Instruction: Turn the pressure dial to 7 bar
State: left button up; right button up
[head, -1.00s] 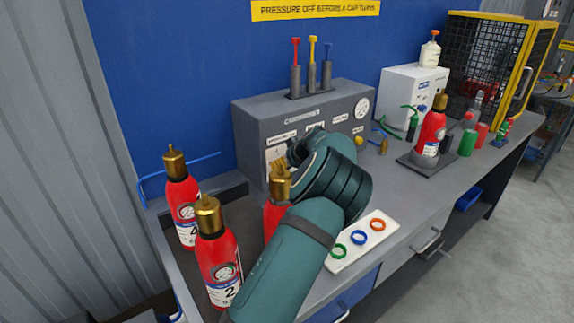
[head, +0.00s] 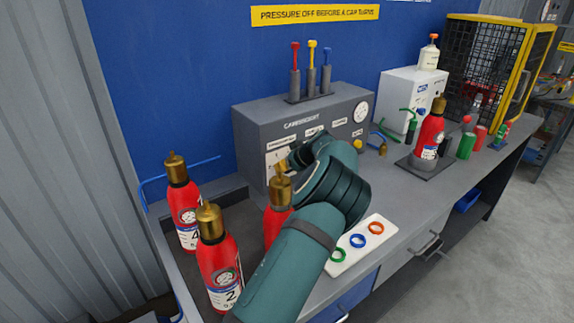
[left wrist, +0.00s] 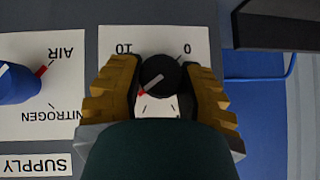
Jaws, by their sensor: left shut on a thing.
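The pressure dial (left wrist: 161,74) is a round black knob on a white scale card, seen upside down in the left wrist view. "10" shows at its upper left and "0" at its upper right. Its white line with a red tip points to the picture's lower left, on the side of the 10; the numbers there are hidden behind my gripper. My left gripper (left wrist: 160,80) has its yellow fingers on both sides of the knob and is shut on it. In the head view my arm hides the dial on the grey cabinet (head: 258,124). My right gripper is out of view.
A blue supply knob (left wrist: 18,84) is beside the dial, with AIR and NITROGEN marks. Red extinguishers (head: 219,265) with brass caps stand close under my arm. A white tray (head: 350,262) with coloured rings lies to the right. A round gauge (head: 361,112) is on the cabinet.

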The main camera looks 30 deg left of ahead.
pick_arm(q)
jog(key=o, duration=1.2)
jog(key=shift+a, duration=0.1)
jog(key=shift+c, duration=0.2)
jog(key=v, duration=1.2)
